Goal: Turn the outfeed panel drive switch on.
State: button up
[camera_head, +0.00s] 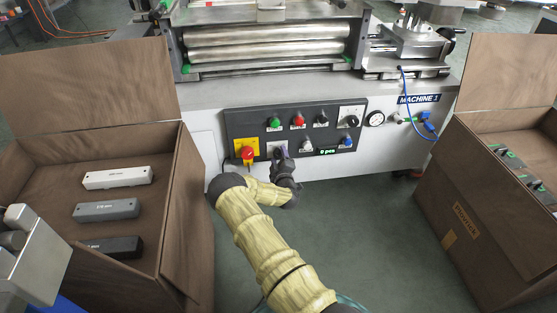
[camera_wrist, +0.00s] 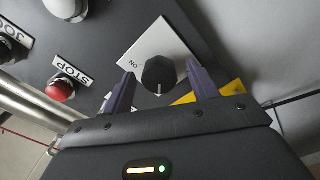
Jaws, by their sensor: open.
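The drive switch is a black rotary knob (camera_wrist: 159,74) on a white square plate (camera_wrist: 151,46) with an ON mark. A white line on the knob points down in the wrist view, away from the ON mark. My gripper (camera_wrist: 161,76) is open, one finger on each side of the knob. I cannot tell whether the fingers touch it. In the head view my gripper (camera_head: 281,154) is at the lower left of the black control panel (camera_head: 254,119) and hides most of the knob. The white plate (camera_head: 272,146) shows behind it.
A red emergency button (camera_head: 247,153) on a yellow plate is just left of my gripper. Green, red and black controls and another white-plated knob (camera_head: 351,116) share the panel. Open cartons stand left (camera_head: 180,190) and right (camera_head: 480,215). The floor between is clear.

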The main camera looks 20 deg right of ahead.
jog(key=shift+c, duration=0.5)
jog(key=c, duration=0.9)
